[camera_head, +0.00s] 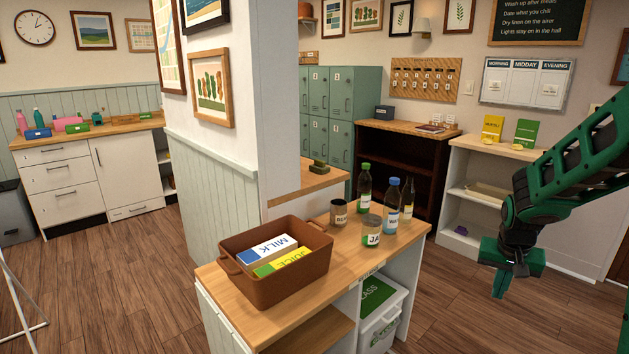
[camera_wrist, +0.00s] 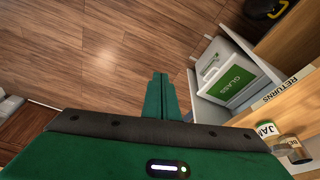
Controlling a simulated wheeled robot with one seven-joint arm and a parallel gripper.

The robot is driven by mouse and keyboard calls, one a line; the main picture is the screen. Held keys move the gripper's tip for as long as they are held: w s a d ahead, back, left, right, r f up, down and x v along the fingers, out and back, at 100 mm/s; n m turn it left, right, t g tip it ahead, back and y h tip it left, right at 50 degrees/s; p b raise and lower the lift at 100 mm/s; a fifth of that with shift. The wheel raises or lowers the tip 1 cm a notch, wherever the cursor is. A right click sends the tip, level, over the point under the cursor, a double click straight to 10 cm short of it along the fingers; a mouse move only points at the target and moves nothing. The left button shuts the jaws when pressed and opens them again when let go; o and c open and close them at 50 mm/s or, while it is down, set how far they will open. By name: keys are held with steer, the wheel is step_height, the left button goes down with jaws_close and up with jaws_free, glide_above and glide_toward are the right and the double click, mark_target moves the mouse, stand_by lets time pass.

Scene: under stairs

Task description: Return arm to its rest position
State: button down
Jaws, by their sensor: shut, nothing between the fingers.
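My green arm comes in from the right edge of the head view. My gripper (camera_head: 498,284) hangs from it, pointing down over the open floor to the right of the wooden counter. In the wrist view my gripper (camera_wrist: 160,82) shows its green fingers together, with nothing between them and wood floor beyond. It touches nothing that I can see. The arm is bent at the wrist, and its upper part runs out of the picture.
The counter (camera_head: 255,322) holds a brown crate (camera_head: 285,290) with cartons, and several bottles and jars. A white bin marked GLASS (camera_head: 378,325) stands beneath it. White shelves (camera_head: 468,200) stand behind my arm. The wood floor (camera_head: 470,325) around my gripper is clear.

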steer(key=s+a+r, duration=0.1)
steer(key=s+r, duration=0.1)
steer(key=s, duration=0.8)
steer(key=s+a+r+g+y, duration=0.1)
steer(key=s+a+r, duration=0.1)
steer(key=s, duration=0.9)
steer(key=s+a+r+g+y, duration=0.1)
steer(key=s+r, duration=0.3)
steer(key=s, duration=0.6)
steer(key=shift+s+a, duration=0.3)
steer(key=shift+a, duration=0.25)
steer(key=shift+r, duration=0.1)
